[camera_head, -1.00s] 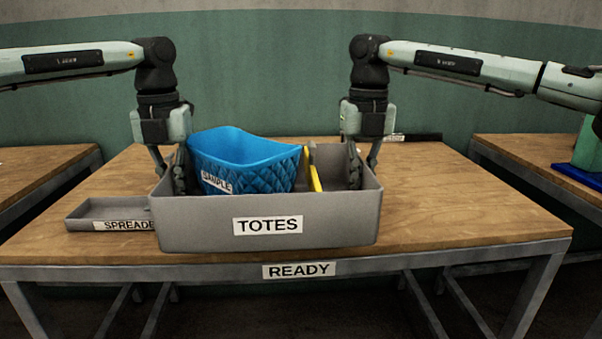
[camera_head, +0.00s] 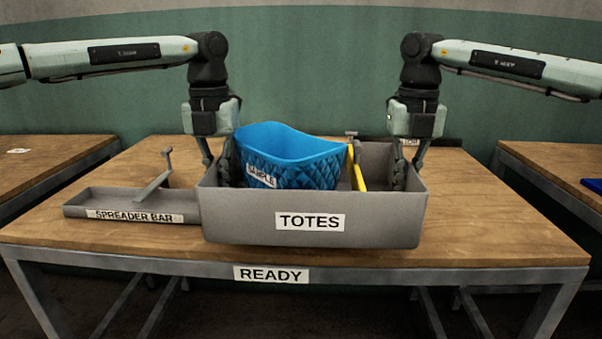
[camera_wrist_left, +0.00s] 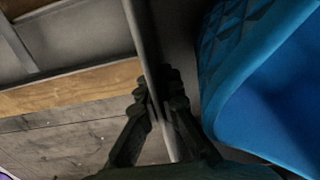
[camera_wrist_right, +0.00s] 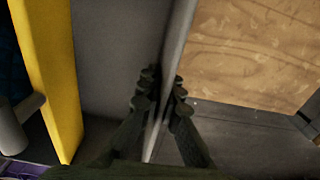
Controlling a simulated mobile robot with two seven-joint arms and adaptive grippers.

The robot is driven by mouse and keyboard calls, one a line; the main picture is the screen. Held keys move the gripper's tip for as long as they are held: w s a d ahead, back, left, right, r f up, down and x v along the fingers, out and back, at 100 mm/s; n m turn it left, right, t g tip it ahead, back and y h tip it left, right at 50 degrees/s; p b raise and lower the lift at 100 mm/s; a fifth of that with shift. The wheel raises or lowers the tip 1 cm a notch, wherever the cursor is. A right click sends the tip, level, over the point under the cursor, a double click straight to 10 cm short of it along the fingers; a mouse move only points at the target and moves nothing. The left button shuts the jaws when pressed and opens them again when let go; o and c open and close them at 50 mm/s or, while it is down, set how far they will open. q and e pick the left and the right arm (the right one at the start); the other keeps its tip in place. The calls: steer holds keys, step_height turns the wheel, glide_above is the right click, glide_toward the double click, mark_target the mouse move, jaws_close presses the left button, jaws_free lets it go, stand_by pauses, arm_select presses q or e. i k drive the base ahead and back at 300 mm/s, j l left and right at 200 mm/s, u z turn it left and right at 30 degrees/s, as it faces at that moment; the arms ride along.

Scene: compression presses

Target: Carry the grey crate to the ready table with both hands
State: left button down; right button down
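The grey crate (camera_head: 235,225), labelled TOTES, is level over the front middle of the ready table (camera_head: 490,220). I cannot tell whether its base touches the wood. My left gripper (camera_head: 216,165) is shut on the crate's left wall, and the left wrist view shows its fingers (camera_wrist_left: 158,95) on both sides of that wall. My right gripper (camera_head: 408,172) is shut on the right wall, and its fingers (camera_wrist_right: 161,95) straddle it in the right wrist view. Inside the crate are a blue quilted tote (camera_head: 310,172) labelled SAMPLE and a yellow piece (camera_head: 357,170).
A shallow grey tray (camera_head: 75,207) labelled SPREADER BAR sits just left of the crate, with a grey bar (camera_head: 154,184) in it. A dark labelled item lies behind the right gripper. The table's right side is bare. Other tables stand left (camera_head: 40,165) and right (camera_head: 560,165).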

mark_target(455, 201)
steer(key=i+l, duration=0.1)
steer(key=l, duration=0.3)
steer(key=i+l, duration=0.1)
steer(key=l, duration=0.35)
steer(key=i+l, duration=0.1)
steer(key=l, duration=0.3)
steer(key=i+l, duration=0.15)
steer(key=l, duration=0.3)
